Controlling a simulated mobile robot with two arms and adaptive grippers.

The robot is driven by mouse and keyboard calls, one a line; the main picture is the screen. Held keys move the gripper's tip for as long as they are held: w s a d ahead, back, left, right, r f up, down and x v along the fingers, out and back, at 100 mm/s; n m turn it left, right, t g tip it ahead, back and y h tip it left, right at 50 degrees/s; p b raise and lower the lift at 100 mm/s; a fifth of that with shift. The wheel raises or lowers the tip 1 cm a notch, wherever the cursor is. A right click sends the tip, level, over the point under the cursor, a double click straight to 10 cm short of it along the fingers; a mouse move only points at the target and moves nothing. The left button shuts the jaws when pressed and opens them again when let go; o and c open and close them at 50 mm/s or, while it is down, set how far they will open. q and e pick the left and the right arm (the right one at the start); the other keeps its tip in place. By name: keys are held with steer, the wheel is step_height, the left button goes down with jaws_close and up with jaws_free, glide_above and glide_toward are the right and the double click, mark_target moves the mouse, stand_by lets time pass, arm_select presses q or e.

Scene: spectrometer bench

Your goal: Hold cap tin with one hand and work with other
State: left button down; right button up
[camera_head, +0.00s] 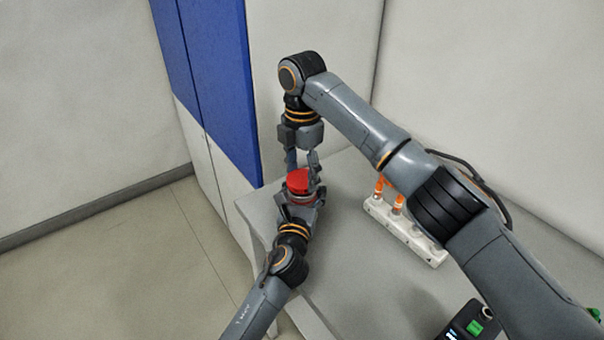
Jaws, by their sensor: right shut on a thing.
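The red cap tin (299,181) is near the left end of the grey bench, between my two grippers. My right gripper (303,172) comes down from above and is shut on the upper part of the red tin. My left gripper (300,204) reaches up from below in the picture, with its fingers at the lower part of the tin. Whether the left fingers press on the tin is too small to tell. The lower part of the tin is mostly hidden by the grippers.
A white rack (376,209) with orange-topped vials (398,202) stands on the bench (345,270), right of the tin and partly behind my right arm. A blue and white cabinet (215,75) stands behind the left end.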

mark_target(302, 178)
arm_select(q)
steer(key=shift+f, duration=0.1)
arm_select(e)
step_height(302, 178, up, 3)
steer(key=shift+r, duration=0.2)
arm_select(q)
steer(key=shift+c, duration=1.1)
jaws_free()
steer(key=s, duration=0.4)
steer(key=s+a, duration=0.1)
steer(key=s, duration=0.3)
steer(key=s+a, duration=0.1)
steer(key=s, duration=0.3)
